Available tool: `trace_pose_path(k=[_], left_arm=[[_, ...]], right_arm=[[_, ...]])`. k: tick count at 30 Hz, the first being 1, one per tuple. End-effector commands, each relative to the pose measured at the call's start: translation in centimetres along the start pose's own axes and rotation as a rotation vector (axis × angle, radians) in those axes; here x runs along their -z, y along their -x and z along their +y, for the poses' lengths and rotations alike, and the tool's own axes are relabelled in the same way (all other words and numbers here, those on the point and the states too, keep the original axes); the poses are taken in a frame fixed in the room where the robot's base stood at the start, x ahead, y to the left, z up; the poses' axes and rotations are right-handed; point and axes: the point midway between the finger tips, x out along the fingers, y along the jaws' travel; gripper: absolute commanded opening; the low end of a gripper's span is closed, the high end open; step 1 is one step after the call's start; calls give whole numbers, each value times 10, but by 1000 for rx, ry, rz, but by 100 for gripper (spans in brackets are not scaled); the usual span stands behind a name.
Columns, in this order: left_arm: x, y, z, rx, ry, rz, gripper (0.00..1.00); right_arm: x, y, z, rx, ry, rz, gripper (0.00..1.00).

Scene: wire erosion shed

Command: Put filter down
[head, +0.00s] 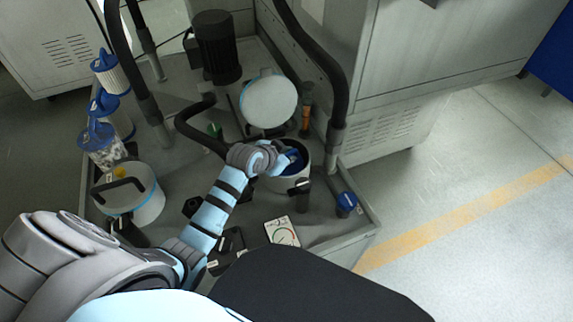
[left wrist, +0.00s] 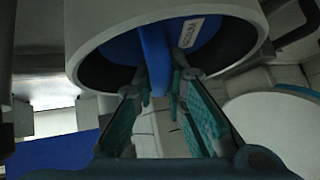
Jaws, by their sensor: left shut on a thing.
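The filter (head: 294,160) has a blue top and sits inside the round white housing (head: 288,183), whose hinged lid (head: 269,100) stands open behind it. My left gripper (head: 283,160) reaches into the mouth of this housing. In the left wrist view, the filter's blue top (left wrist: 215,38) with a pale label sits within the dark rim of the housing (left wrist: 85,28). My left gripper (left wrist: 160,85) has its teal-padded fingers on either side of the blue handle bar and is shut on it. The filter's body is hidden in the housing. My right gripper is not in view.
A second white housing (head: 145,207) with a closed lid stands nearby. Black hoses (head: 338,85), a dark motor (head: 217,45), a gauge card (head: 282,233) and a blue-topped valve (head: 346,204) surround the arm.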

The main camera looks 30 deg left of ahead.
Motion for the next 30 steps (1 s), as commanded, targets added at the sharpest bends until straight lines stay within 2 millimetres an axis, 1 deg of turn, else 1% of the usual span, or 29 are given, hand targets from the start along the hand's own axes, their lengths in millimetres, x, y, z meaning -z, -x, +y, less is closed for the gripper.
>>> trace_pose_path(k=[1, 4, 10, 11, 12, 14, 24, 26, 29, 30], left_arm=[[-9, -9, 3, -1, 0, 0, 0], [-20, -20, 6, -1, 0, 0, 0], [-20, -20, 6, 0, 0, 1, 0], [-22, -20, 6, -1, 0, -3, 15], [-21, -20, 6, -1, 0, -3, 22], [-21, -20, 6, -1, 0, -3, 31], [-20, -18, 6, 0, 0, -2, 32], [-20, -14, 6, 0, -1, -1, 32], [-19, 0, 5, 0, -1, -2, 32], [-18, 8, 5, 0, -1, -1, 32]], right_arm=[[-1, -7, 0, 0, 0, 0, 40], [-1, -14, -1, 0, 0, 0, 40], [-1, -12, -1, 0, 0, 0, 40], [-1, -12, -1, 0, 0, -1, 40], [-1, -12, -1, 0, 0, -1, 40], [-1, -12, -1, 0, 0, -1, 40], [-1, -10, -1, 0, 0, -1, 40], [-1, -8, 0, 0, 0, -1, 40], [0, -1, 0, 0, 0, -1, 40], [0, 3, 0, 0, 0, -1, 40]])
